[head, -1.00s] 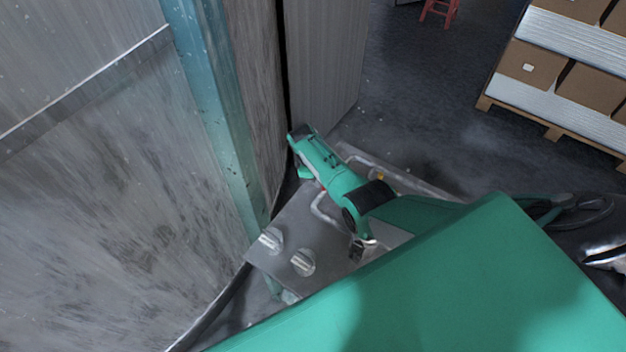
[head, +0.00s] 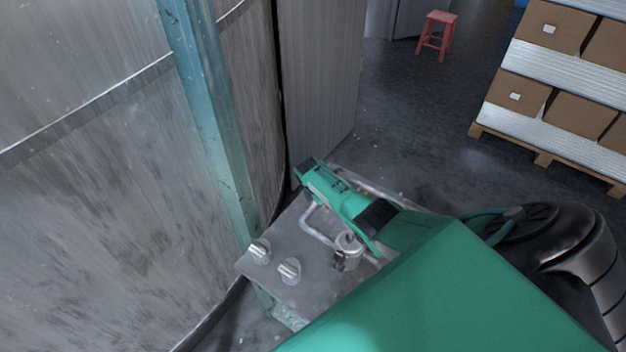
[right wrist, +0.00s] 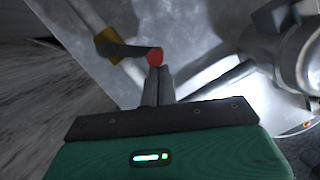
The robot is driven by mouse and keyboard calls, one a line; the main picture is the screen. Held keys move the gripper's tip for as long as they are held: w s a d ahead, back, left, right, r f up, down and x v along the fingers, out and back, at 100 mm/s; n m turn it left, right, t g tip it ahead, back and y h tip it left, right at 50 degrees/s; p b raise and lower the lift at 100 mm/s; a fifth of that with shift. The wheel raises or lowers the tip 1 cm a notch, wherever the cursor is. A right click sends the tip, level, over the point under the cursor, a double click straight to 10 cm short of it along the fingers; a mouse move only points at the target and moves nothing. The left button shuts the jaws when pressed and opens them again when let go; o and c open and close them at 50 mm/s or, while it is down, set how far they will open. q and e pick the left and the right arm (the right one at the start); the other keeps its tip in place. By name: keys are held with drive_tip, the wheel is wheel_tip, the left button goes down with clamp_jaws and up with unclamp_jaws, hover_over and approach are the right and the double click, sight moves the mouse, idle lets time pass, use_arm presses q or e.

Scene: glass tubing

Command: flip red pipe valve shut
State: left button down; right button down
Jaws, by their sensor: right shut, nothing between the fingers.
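The valve shows in the right wrist view as a dark lever with a red tip (right wrist: 155,57) and a yellow part (right wrist: 108,45) at its left end. In the head view a small yellow spot (head: 365,190) shows behind my arm; the red tip is hidden there. My right gripper (right wrist: 159,75) is shut and empty, its dark fingertips right beside the red tip. I cannot tell whether they touch it. In the head view my green right wrist (head: 335,195) lies over the metal plate (head: 320,285), its fingers hidden. My left gripper is out of view.
Two short metal stubs (head: 289,269) and a bent pipe (head: 318,228) stand on the plate. A large round metal tank (head: 110,200) with a teal post (head: 205,110) is at the left. A loaded pallet (head: 545,158) and a red stool (head: 436,38) stand beyond open floor.

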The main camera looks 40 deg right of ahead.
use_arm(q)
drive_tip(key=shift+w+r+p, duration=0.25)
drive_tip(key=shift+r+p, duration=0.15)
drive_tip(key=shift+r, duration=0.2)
use_arm(e)
drive_tip(key=d+n, duration=0.1)
drive_tip(key=n, duration=0.1)
drive_tip(key=s+d+n+t, duration=0.1)
drive_tip(key=d+n, duration=0.3)
drive_tip(key=shift+s+t, duration=0.3)
drive_tip(key=shift+s, duration=0.1)
drive_tip(key=shift+d, duration=0.15)
